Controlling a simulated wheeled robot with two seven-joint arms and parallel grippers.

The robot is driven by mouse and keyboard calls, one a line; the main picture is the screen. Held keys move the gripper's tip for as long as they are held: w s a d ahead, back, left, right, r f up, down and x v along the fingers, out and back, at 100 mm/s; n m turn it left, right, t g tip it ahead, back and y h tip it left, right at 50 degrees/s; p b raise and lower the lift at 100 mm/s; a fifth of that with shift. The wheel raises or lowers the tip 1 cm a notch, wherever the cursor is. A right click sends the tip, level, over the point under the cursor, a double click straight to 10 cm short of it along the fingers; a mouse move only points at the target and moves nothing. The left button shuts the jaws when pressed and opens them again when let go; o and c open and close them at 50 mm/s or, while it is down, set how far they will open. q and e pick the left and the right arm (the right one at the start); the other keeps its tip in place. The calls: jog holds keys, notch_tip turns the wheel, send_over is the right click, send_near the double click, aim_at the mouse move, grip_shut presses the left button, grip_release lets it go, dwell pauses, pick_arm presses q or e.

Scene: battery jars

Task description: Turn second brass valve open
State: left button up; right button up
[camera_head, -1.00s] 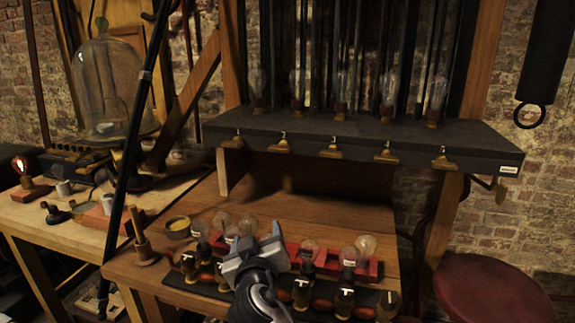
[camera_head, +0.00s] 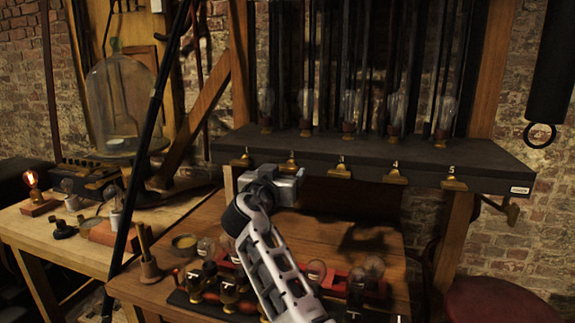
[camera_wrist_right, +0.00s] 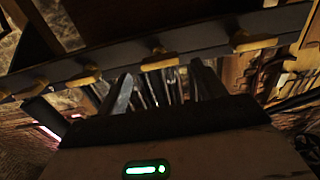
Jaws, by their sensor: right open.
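Brass valves line the front of the dark shelf (camera_head: 370,160), with small number labels above them. The second brass valve (camera_head: 291,163) is just above my right gripper (camera_head: 290,181), whose jaws are hard to make out from the head. In the right wrist view my right gripper (camera_wrist_right: 165,88) shows two separated fingers with nothing between them. A yellow brass valve handle (camera_wrist_right: 160,62) lies ahead of the gap between the fingers, apart from them. I cannot tell its number there. My left gripper is not in view.
Glass bulbs (camera_head: 395,108) stand on the shelf above the valves. Below, a red rack (camera_head: 338,282) with bulbs and several dark fittings sits on the wooden bench (camera_head: 330,235). A glass bell jar (camera_head: 120,100) stands at the left, and a dark red stool (camera_head: 500,302) at the right.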

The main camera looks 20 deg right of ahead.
aim_at(286, 168)
jog(key=x, duration=0.4)
jog(key=shift+w+d+b, duration=0.25)
jog(key=shift+w+b, duration=0.1)
jog(key=c, duration=1)
